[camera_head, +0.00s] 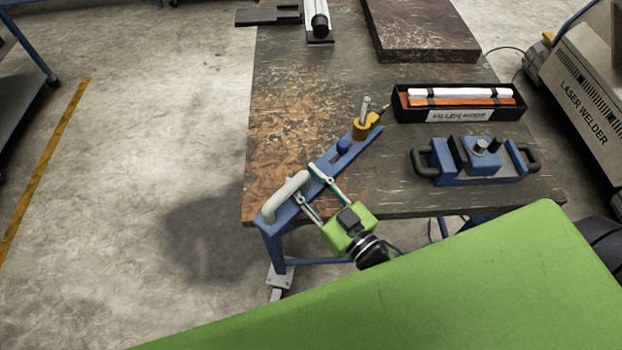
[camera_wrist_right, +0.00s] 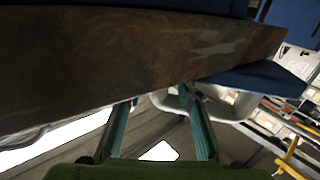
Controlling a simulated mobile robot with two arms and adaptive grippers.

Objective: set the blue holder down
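The blue holder (camera_head: 325,163) is a long blue bar lying slantwise over the table's near left corner. It has a pale grey loop handle (camera_head: 285,197) at its near end, which overhangs the edge, and a blue knob and yellow clamp farther along. My right gripper (camera_head: 306,181) is green, with its fingers spread apart at the holder's near side, by the handle. In the right wrist view the fingers (camera_wrist_right: 158,100) stand apart, and the handle (camera_wrist_right: 235,108) shows beside the right finger. Whether a finger touches the holder is unclear. My left gripper is out of view.
A second blue fixture with black handles (camera_head: 475,160) stands at the table's right. Behind it is a black box (camera_head: 460,117) with orange and white bars. A dark slab (camera_head: 420,30) lies at the back. The table's left part (camera_head: 285,110) is bare.

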